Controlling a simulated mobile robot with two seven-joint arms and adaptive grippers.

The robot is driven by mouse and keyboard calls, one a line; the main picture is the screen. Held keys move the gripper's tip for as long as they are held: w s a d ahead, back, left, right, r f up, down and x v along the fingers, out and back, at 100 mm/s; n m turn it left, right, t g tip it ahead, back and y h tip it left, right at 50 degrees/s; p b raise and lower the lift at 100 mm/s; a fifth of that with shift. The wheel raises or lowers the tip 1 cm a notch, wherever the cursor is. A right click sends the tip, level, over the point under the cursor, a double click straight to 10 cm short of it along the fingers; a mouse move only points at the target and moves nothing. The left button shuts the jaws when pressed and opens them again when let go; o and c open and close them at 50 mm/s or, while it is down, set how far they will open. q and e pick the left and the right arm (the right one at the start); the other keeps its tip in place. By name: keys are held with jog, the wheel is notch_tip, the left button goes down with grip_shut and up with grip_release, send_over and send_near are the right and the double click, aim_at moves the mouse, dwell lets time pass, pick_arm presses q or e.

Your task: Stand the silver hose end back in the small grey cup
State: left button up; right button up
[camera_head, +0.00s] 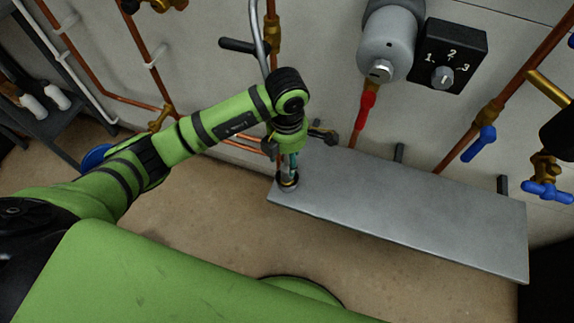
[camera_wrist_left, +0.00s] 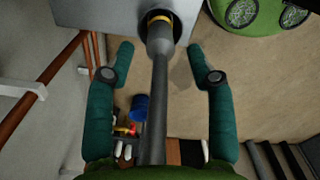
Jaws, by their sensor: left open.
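My left gripper (camera_head: 288,168) points down over the left end of the grey shelf. Its two teal fingers are open, apart on either side of the silver hose end (camera_wrist_left: 159,45) in the left wrist view, with gaps showing on both sides. The hose end's far tip has a brass-coloured ring and lies at the small grey cup (camera_wrist_left: 150,22), which shows as a dark round rim. The cup (camera_head: 288,183) also shows below the fingers in the head view, near the shelf's left edge. The gripper partly hides the hose end there. My right gripper is not seen.
The grey shelf (camera_head: 400,205) is bare to the right of the cup. Behind it are a grey cylinder (camera_head: 388,42) with a red piece below, a black numbered dial box (camera_head: 450,58), copper pipes and blue-handled valves (camera_head: 481,141). A dark rack (camera_head: 45,100) stands at the left.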

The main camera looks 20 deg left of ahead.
pick_arm(q)
notch_tip(320, 180, up, 6)
dwell(0.6)
